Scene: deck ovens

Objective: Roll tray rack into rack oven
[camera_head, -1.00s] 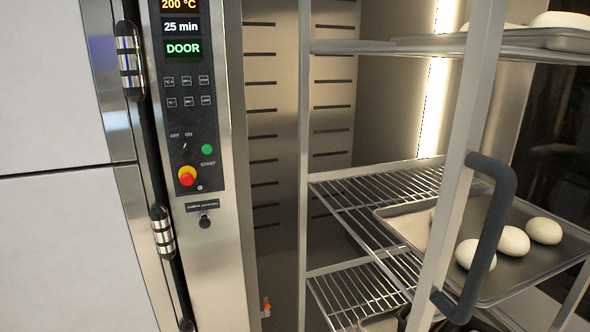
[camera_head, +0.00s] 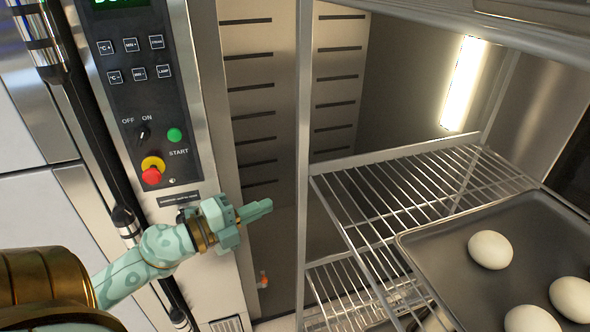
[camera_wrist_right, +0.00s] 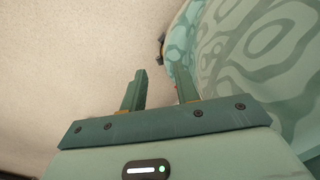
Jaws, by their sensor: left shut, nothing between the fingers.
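The tray rack shows its upright post (camera_head: 303,150) and wire shelves (camera_head: 400,190). A dark tray (camera_head: 440,258) with several pale dough balls (camera_head: 490,250) lies on it at the right. The rack oven stands behind and left, with its control panel (camera_head: 142,110), slotted inner wall (camera_head: 262,100) and lit strip (camera_head: 463,84). I cannot tell how far the rack is inside the opening. My left gripper (camera_head: 262,209) is shut and empty, in front of the oven's frame, left of the post. My right gripper (camera_wrist_right: 160,72) is open and empty in the right wrist view.
A dark vertical bar with shiny fittings (camera_head: 125,220) runs along the oven's left side, beside pale panels (camera_head: 40,220). A small orange-red part (camera_head: 264,280) sits low by the opening. A beige floor-like surface (camera_wrist_right: 70,60) fills the right wrist view's left.

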